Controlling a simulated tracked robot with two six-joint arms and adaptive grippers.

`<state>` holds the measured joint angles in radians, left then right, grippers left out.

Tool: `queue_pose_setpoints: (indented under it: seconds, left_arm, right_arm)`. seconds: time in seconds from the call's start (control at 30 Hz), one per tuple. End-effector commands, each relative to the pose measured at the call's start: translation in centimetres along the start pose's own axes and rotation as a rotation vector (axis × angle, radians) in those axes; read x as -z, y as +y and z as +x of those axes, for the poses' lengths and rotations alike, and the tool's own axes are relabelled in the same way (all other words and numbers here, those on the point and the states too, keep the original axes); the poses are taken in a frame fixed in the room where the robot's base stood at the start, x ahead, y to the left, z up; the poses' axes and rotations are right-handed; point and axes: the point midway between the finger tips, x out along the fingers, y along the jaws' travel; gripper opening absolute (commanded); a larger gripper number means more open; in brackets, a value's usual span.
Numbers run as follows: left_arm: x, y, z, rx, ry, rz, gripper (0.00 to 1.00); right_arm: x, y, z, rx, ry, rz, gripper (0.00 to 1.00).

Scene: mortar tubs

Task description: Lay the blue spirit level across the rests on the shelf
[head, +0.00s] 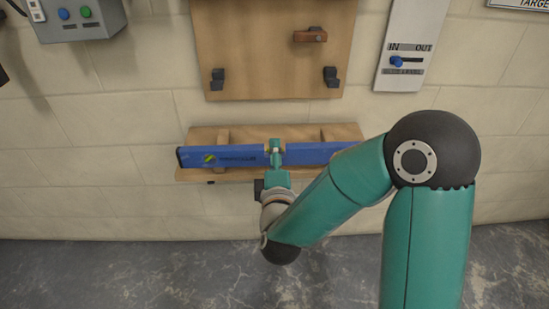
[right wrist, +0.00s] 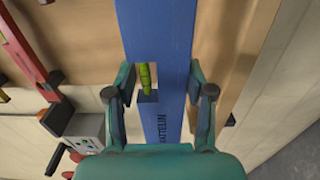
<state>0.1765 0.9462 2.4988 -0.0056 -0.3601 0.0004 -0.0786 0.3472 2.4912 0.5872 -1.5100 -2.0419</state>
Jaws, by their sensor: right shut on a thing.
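The blue spirit level (head: 232,157) lies lengthwise along the wooden shelf (head: 285,132) in the head view, nearly level from left to right. My right gripper (head: 276,150) is shut on its middle. In the right wrist view the gripper's fingers (right wrist: 163,100) stand on both sides of the level (right wrist: 168,40), near its green vial (right wrist: 146,76). My forearm hides the level's right end. My left gripper is not in view.
A wooden board (head: 270,60) with dark hooks and a brown peg (head: 310,35) hangs above the shelf. A white IN/OUT panel (head: 405,45) is at right. A grey button box (head: 78,25) is at upper left. The floor (head: 150,270) in front is clear.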

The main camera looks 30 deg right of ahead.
Motion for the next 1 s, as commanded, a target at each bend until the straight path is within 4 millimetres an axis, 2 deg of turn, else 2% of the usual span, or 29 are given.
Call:
queue_pose_setpoints:
  seconds: [1.0]
  left_arm:
    - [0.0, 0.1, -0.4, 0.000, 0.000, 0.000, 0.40]
  right_arm:
    - [-0.1, -0.3, 7.0, -0.005, -0.001, 0.001, 0.14]
